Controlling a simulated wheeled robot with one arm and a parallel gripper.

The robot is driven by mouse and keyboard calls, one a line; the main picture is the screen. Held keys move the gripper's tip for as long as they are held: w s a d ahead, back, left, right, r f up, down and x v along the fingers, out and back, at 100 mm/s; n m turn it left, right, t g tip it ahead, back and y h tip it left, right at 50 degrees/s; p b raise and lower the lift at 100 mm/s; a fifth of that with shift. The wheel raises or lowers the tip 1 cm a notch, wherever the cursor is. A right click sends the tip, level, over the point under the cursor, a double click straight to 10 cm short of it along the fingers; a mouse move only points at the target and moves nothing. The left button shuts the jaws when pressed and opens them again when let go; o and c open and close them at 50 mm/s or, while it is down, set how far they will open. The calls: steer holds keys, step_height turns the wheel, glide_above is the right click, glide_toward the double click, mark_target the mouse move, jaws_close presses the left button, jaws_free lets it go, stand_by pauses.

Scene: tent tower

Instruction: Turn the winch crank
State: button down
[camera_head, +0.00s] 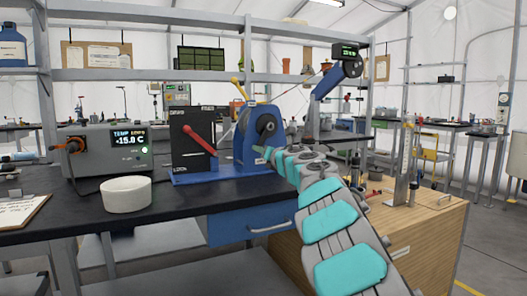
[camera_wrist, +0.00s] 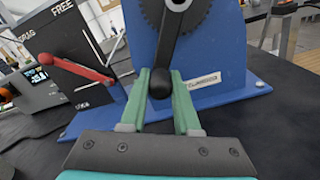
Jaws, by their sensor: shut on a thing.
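The blue winch (camera_head: 258,138) stands on a blue base plate on the black bench. Its dark toothed wheel (camera_wrist: 205,15) and black crank arm (camera_wrist: 167,45) show in the wrist view. The crank's round black knob (camera_wrist: 160,84) hangs at the low end of the arm, between the green fingers of my gripper (camera_wrist: 164,90). My gripper is shut on this knob. In the head view my gripper (camera_head: 264,154) reaches the winch's front, and my arm hides part of its right side.
A black panel with a red lever (camera_head: 199,139) stands left of the winch, marked DRAG and FREE in the wrist view. A wooden cabinet (camera_head: 425,235) stands at right.

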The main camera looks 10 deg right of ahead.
steer(key=c, duration=0.6)
jaws_free()
steer(key=shift+c, duration=0.2)
steer(key=shift+d, duration=0.1)
steer(key=shift+s+d+f+b, duration=0.1)
steer(key=shift+s+d+b, duration=0.05)
steer(key=shift+s+b, duration=0.4)
steer(key=shift+b+v, duration=1.1)
steer(key=shift+v, duration=2.2)
